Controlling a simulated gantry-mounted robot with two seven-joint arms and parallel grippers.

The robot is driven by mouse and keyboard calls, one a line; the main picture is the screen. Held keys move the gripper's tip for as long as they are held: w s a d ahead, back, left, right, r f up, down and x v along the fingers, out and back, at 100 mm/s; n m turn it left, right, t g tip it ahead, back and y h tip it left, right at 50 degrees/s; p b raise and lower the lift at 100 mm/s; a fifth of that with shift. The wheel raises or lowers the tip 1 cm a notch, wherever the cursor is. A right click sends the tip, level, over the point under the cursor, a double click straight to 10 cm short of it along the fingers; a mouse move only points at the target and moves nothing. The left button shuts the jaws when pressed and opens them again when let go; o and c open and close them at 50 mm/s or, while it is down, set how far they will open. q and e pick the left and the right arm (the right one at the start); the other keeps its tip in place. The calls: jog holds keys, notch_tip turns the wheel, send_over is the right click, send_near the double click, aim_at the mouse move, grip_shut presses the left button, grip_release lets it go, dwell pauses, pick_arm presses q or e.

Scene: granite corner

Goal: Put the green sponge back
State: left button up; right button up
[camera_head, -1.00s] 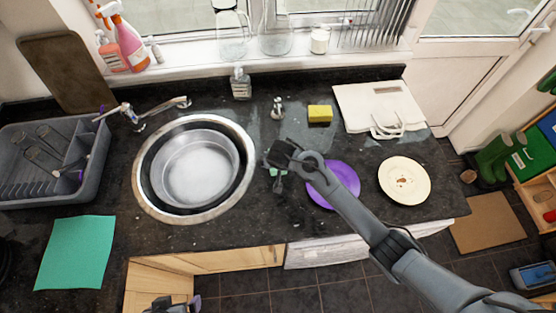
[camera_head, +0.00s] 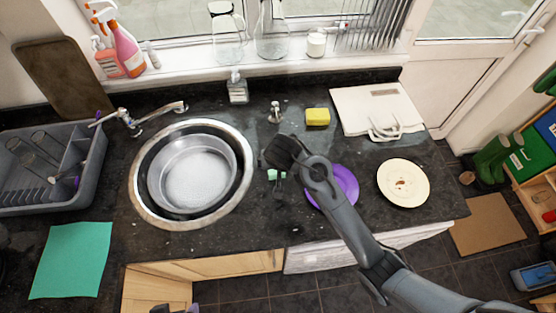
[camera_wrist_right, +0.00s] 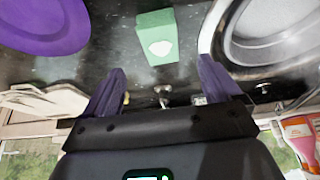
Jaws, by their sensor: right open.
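The green sponge (camera_wrist_right: 156,38) is a small green block with a white patch, lying on the dark counter between the sink and the purple plate. In the head view only small green bits of it (camera_head: 272,175) show; my right gripper hides the rest. My right gripper (camera_head: 276,168) is over the counter right by the sponge. In the wrist view its two purple fingers (camera_wrist_right: 161,66) are apart with nothing between them, and the sponge lies beyond their tips. A small part of what looks like my left gripper (camera_head: 178,308) shows at the bottom edge; its jaws cannot be made out.
A sink (camera_head: 137,205) with a round metal pan (camera_head: 238,170) is left of the gripper. A purple plate (camera_head: 345,185) and a cream plate (camera_head: 403,183) are right. A yellow sponge (camera_head: 317,117), soap bottle (camera_head: 237,90) and tap (camera_head: 275,112) stand behind. A teal cloth (camera_head: 70,260) lies front left.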

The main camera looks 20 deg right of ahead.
jog(key=s+f, duration=0.1)
jog(key=s, duration=0.3)
jog(key=s+d+f+n, duration=0.1)
jog(key=s+f, duration=0.1)
jog(key=s, duration=0.2)
jog(key=s+d+f+n+y, duration=0.1)
jog(key=s+f, duration=0.1)
jog(key=s, duration=0.3)
jog(key=shift+g, duration=0.4)
jog(key=s+d+n, duration=0.3)
jog(key=s, duration=1.1)
jog(key=shift+s+d+f, duration=0.2)
jog(key=shift+d+f, duration=0.1)
jog(key=shift+r, duration=0.1)
notch_tip(320, 180, up, 5)
jog(key=p, duration=0.5)
